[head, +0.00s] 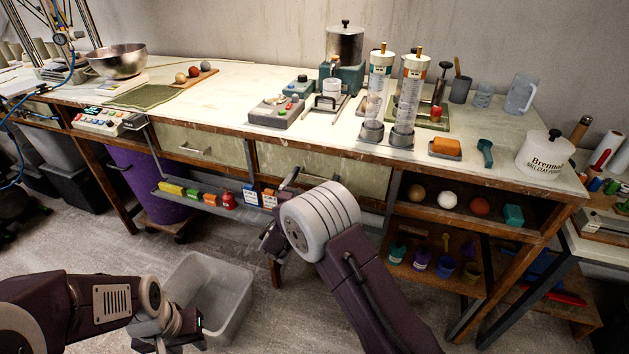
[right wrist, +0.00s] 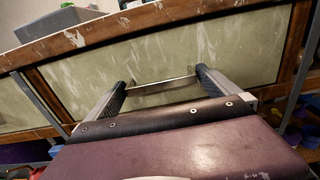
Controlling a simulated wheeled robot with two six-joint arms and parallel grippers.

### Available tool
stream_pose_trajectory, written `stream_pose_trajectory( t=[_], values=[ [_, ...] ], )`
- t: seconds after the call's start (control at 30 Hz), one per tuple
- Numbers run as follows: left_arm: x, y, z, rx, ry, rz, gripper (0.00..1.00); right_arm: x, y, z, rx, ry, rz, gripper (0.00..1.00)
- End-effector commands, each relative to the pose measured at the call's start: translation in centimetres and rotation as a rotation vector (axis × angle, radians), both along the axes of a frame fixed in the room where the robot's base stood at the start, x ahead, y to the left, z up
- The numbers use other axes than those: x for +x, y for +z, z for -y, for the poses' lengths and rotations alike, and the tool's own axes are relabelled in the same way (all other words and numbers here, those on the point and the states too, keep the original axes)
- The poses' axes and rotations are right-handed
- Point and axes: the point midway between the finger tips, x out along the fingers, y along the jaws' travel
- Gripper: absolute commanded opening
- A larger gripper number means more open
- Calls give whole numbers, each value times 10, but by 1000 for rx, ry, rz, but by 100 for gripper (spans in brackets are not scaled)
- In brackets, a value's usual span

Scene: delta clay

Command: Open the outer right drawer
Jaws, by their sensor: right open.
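The outer right drawer (head: 358,178) has a pale green front in the wooden bench frame and looks shut. It also shows in the right wrist view (right wrist: 245,55), where its metal bar handle (right wrist: 165,86) lies between the fingers of my right gripper (right wrist: 161,78). The fingers are apart, one near each end of the handle, and not closed on it. Whether they touch it I cannot tell. In the head view my right wrist hides part of the drawer's lower area. My left gripper (head: 172,332) is low at the front left, away from the drawers; its jaws are unclear.
Another pale green drawer (head: 205,146) is to the left, shut. A narrow rail shelf (head: 180,190) with coloured blocks runs below it. An open shelf (head: 462,222) with balls is at the right. A grey bin (head: 222,285) stands on the floor beside my left gripper.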

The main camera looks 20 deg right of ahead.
Motion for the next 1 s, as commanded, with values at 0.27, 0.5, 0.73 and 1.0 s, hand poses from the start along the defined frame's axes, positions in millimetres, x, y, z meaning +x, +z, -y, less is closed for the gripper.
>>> stream_pose_trajectory(
  t=[0.27, 0.5, 0.73, 1.0],
  values=[
    [0, -1, 0, 0, 0, 0, 36, 3, 0, 2, -1, 1, 0, 100],
    [0, -1, 0, 0, 0, 0, 36, 3, 0, 2, 0, 1, 0, 39],
    [0, 0, 0, 0, 0, 0, 36, 1, 0, 0, 0, 1, 0, 18],
    [0, 2, 0, 0, 0, 0, 36, -28, 1, -20, -1, 5, -2, 18]
  ],
)
